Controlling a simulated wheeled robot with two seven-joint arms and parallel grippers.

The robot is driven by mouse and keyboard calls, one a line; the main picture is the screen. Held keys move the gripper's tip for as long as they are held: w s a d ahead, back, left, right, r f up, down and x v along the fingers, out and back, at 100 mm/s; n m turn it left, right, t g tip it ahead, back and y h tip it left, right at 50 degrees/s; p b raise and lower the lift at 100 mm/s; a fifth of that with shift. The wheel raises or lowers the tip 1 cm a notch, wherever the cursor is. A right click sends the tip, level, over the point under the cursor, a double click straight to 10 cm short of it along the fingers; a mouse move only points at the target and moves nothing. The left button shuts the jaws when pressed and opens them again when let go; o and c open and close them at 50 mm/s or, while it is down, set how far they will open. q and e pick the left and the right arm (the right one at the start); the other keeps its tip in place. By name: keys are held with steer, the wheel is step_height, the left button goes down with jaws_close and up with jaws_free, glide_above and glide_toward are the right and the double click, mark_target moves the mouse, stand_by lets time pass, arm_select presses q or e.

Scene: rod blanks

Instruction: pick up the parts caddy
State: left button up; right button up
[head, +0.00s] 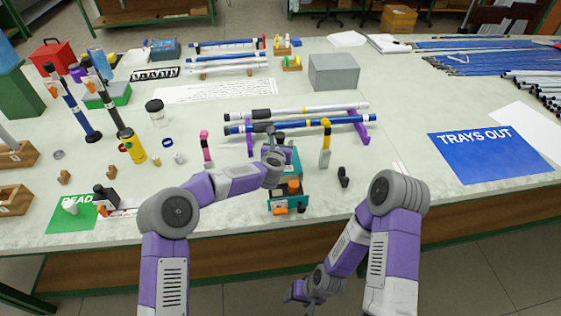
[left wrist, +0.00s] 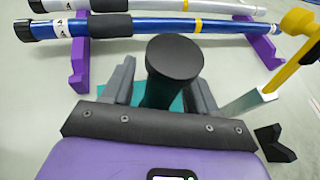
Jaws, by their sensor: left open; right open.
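The parts caddy (head: 291,188) is a teal open box near the front edge of the table in the head view, with orange and dark parts in it. My left gripper (head: 273,150) is over the caddy and hides part of it. In the left wrist view, a dark round-topped handle (left wrist: 174,60) stands between the two open fingers of my left gripper (left wrist: 160,92), with teal (left wrist: 122,76) showing behind it. I cannot tell whether the fingers touch the handle. My right gripper (head: 300,291) is open, low in front of the table, away from the caddy.
Blue and white rods (head: 300,122) lie on purple stands (head: 361,124) behind the caddy. A yellow-topped tool (head: 325,144) and a small black piece (head: 343,177) stand to its right, a pink-topped tool (head: 206,146) to its left.

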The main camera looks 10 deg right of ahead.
arm_select(q)
steer(key=shift+c, duration=0.3)
jaws_close()
steer(key=shift+r, duration=0.1)
step_height(320, 180, up, 10)
steer(key=p, duration=0.3)
stand_by(0.4)
